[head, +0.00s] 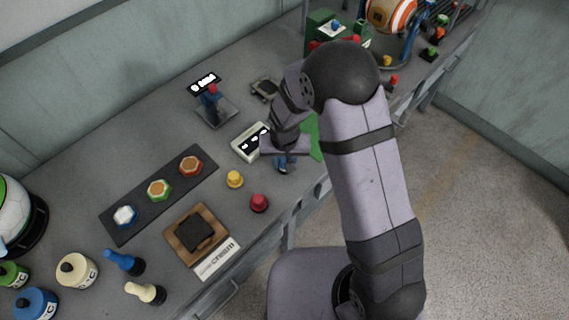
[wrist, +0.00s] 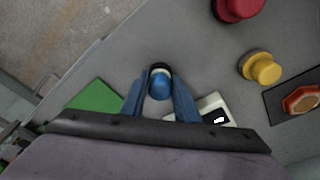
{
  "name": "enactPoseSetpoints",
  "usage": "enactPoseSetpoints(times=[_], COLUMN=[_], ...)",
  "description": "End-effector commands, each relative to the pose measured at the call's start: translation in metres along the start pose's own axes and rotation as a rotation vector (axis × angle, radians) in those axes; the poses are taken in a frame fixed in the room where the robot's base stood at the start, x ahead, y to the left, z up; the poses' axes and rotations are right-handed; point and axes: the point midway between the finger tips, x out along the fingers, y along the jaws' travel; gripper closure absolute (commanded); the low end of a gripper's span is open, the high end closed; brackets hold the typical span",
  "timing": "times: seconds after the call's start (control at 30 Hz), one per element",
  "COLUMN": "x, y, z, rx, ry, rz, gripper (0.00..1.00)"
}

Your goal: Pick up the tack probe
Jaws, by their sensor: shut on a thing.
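My gripper (head: 284,166) is low over the grey bench, near its front edge. In the wrist view, its two blue fingers (wrist: 159,92) are shut on a small round blue piece with a dark and pale rim, which I take to be the tack probe (wrist: 160,84). The piece sits upright between the fingertips. In the head view the fingers and wrist mostly hide it. I cannot tell whether its lower end touches the bench.
A yellow knob (head: 235,179) and a red knob (head: 259,203) stand close to the left. A white box with a display (head: 250,142) is just behind the gripper, and a green mat (head: 314,138) lies to the right. A dark strip (head: 126,228) holds three hexagonal pieces.

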Motion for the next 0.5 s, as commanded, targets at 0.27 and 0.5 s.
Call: enactPoseSetpoints(times=[0.27, 0.5], x=[-0.007, -0.036], y=[0.0, -0.001], z=[-0.002, -0.007], rx=[0.0, 0.001], ry=[0.003, 0.006], rz=[-0.001, -0.002], gripper=[0.97, 0.97])
